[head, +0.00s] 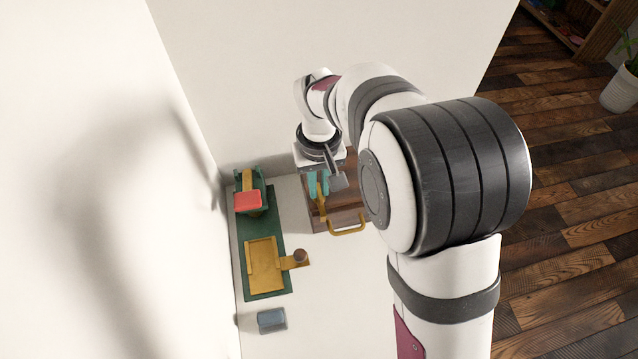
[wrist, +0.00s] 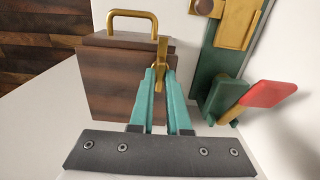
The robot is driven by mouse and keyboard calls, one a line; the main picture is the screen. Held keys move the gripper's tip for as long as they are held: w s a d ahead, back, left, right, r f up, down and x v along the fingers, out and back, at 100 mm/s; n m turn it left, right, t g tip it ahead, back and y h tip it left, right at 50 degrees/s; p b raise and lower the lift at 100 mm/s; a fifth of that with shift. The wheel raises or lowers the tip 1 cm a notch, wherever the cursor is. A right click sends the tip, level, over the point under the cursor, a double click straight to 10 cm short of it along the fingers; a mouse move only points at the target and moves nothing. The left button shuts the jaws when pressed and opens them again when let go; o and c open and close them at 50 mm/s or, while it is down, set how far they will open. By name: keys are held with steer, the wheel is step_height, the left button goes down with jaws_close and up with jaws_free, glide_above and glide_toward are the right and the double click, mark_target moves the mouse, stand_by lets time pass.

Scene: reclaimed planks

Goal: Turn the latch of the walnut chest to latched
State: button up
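The walnut chest (head: 343,213) stands on the pale surface, partly hidden by my arm in the head view. The wrist view shows its dark brown wood (wrist: 115,85) and a brass carrying handle (wrist: 132,15). The brass latch (wrist: 162,48) is a narrow bar at the chest's edge; it also shows in the head view (head: 322,208). My gripper (wrist: 160,72) has teal fingers, one on each side of the latch bar. The fingers are close together and appear shut on the bar. Part of the latch is hidden between them.
A blue-grey block (head: 271,320) lies nearer.

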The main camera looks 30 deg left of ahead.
mark_target(320, 191)
steer(key=o, duration=0.4)
steer(key=shift+c, duration=0.2)
step_height(320, 191, up, 16)
steer(key=shift+d+f, duration=0.1)
steer(key=s+d+m+y, duration=0.1)
steer(key=s+d+m, duration=0.3)
steer(key=d, duration=0.7)
steer(key=s+d+m, duration=0.3)
steer(key=d+m, duration=0.2)
steer(key=d, duration=0.6)
steer(key=s+d+f+m, duration=0.5)
steer(key=s+f, duration=0.1)
steer(key=s, duration=0.3)
steer(key=shift+m+y, duration=0.4)
